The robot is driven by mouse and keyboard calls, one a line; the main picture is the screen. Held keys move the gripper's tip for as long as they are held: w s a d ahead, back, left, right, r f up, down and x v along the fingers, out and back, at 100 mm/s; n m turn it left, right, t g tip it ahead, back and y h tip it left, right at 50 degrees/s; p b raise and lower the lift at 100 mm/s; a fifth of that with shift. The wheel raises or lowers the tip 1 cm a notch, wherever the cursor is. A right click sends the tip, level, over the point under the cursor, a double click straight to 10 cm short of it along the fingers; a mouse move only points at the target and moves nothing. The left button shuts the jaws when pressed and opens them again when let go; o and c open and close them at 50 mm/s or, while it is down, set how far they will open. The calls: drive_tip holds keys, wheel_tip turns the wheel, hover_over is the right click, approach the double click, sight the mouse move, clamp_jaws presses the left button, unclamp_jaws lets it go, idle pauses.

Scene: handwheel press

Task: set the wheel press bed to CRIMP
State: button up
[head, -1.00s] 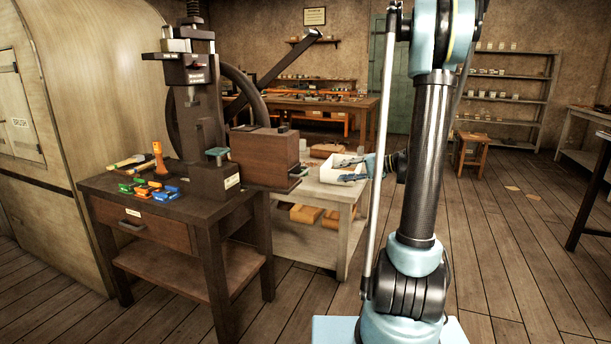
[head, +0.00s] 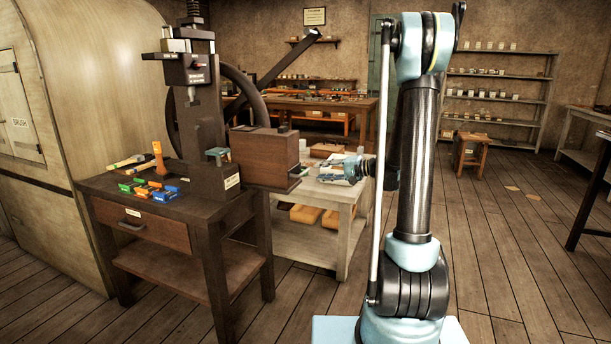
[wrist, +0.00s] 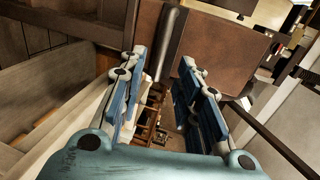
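The wheel press (head: 202,120) stands on a dark wooden stand at the left of the head view, with a large dark handwheel (head: 236,88) behind its column. A dial block with small, unreadable labels (head: 198,68) is on its upper front. A brown box (head: 264,155) juts from its right side, with a small greenish part (head: 297,172) at its right end. My gripper (head: 322,177) is right of this box, apart from it. In the wrist view my gripper (wrist: 164,60) is open and empty; a grey bar (wrist: 170,45) beside a brown panel shows beyond the fingertips.
Coloured blocks (head: 150,189) and an orange-handled tool (head: 158,158) lie on the dark stand (head: 162,209). A pale side table (head: 318,190) stands beneath my gripper, with orange-brown blocks on its lower shelf. The floor (head: 510,240) to the right is open.

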sight(305, 172)
drive_tip(key=x, duration=0.8)
drive_tip(key=shift+a, duration=0.15)
clamp_jaws()
